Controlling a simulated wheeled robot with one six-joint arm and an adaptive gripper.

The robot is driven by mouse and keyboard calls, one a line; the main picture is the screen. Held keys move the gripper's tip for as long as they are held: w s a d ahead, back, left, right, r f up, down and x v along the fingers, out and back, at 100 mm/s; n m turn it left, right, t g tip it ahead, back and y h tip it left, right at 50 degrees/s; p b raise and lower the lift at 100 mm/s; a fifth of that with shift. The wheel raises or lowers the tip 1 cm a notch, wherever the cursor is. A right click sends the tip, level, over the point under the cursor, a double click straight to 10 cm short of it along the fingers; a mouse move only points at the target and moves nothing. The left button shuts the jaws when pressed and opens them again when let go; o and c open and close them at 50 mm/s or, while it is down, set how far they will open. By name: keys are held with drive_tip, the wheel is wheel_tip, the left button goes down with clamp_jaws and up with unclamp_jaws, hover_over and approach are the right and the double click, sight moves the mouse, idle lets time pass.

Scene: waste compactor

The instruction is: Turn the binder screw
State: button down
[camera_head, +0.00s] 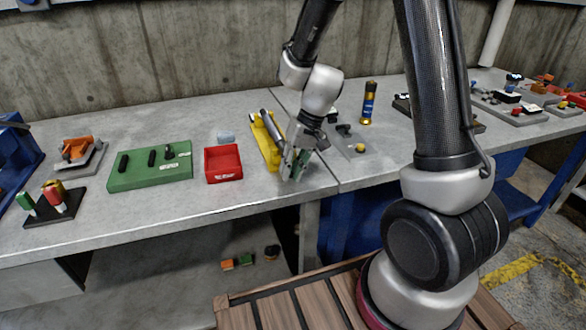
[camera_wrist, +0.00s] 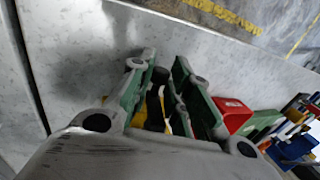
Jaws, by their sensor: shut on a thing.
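A yellow binder frame (camera_head: 263,147) lies on the grey workbench, with dark cylindrical parts along it. My gripper (camera_head: 294,164), with green-lined fingers, is at the right side of this frame, low over the bench. In the wrist view my gripper (camera_wrist: 163,72) has its fingers close together, with yellow (camera_wrist: 166,108) and dark parts showing between and behind them. It is shut on part of the binder, seemingly the screw. The screw itself is mostly hidden by the fingers, so its angle cannot be told.
A red bin (camera_head: 222,163) and a green block with black pegs (camera_head: 150,166) stand to the left. A blue and gold cylinder (camera_head: 368,103) stands upright behind to the right. A grey plate with a yellow knob (camera_head: 360,148) is close on the right. The bench front is clear.

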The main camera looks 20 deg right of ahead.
drive_tip(key=y, duration=0.3)
drive_tip(key=a+y, duration=0.1)
drive_tip(key=y, duration=0.2)
drive_tip(key=shift+r+y, duration=0.15)
drive_tip(key=shift+y, duration=0.15)
drive_tip(key=y, duration=0.3)
drive_tip(key=shift+a+r, duration=0.2)
drive_tip(key=shift+a, duration=0.05)
drive_tip(key=shift+a+r+y, duration=0.1)
drive_tip(key=shift+r+y, duration=0.05)
drive_tip(key=shift+y, duration=0.7)
drive_tip(key=shift+a+r+y, duration=0.1)
drive_tip(key=shift+y, duration=0.75)
drive_tip(key=shift+s, duration=0.1)
drive_tip(key=c, duration=1.4)
unclamp_jaws()
drive_tip(key=shift+r, duration=0.1)
drive_tip(key=shift+o, duration=0.2)
drive_tip(key=d, duration=0.8)
drive_tip(key=d+r, duration=0.1)
drive_tip(key=d, duration=0.3)
